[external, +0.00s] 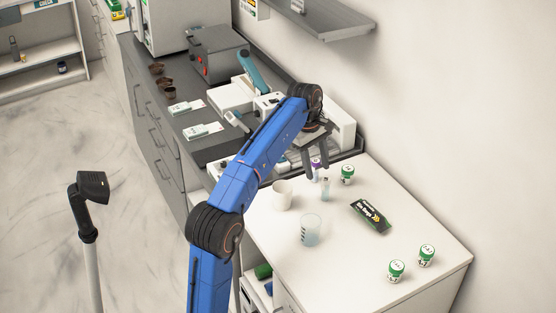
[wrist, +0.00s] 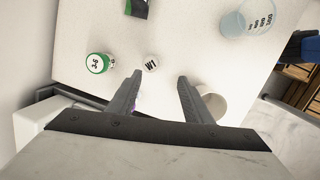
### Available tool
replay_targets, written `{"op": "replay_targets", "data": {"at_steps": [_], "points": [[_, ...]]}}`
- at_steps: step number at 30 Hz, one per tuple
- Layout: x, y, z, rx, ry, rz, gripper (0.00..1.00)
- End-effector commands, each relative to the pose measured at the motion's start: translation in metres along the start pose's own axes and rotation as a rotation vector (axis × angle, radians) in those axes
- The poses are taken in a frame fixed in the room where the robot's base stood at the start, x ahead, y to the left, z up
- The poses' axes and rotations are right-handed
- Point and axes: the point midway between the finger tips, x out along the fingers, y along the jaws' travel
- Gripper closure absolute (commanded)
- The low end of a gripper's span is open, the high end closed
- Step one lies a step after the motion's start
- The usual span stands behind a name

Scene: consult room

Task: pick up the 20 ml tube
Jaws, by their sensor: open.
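A small clear tube (external: 325,188) stands upright on the white counter, below my gripper in the external view. In the wrist view a round white top marked "W1" (wrist: 151,62) lies just beyond the fingertips, nearer the left finger; it appears to be this tube seen from above. I cannot read a 20 ml mark. My gripper (external: 317,175) is open and empty, pointing down above the counter. In the wrist view its fingers (wrist: 161,76) are apart with bare counter between them. A purple-marked container (external: 316,163) stands behind the fingers, mostly hidden by the left finger in the wrist view.
A white mug (external: 282,195) and a graduated beaker (external: 311,230) stand left of the tube. A green-lidded jar (external: 347,174) is close on its right.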

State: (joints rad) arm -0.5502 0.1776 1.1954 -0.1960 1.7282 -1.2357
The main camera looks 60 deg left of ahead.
Motion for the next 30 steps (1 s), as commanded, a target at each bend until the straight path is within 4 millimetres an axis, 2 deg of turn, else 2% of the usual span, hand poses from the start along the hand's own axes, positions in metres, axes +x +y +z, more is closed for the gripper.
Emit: {"op": "replay_targets", "data": {"at_steps": [3, 9, 20, 30], "points": [[0.008, 0.015, 0.013, 0.147, 0.079, -0.064, 0.54], [0.012, 0.024, 0.022, 0.267, 0.146, -0.122, 0.54], [0.039, 0.022, 0.018, 0.277, 0.152, -0.129, 0.54], [0.081, 0.017, 0.01, 0.276, 0.152, -0.128, 0.54]]}}
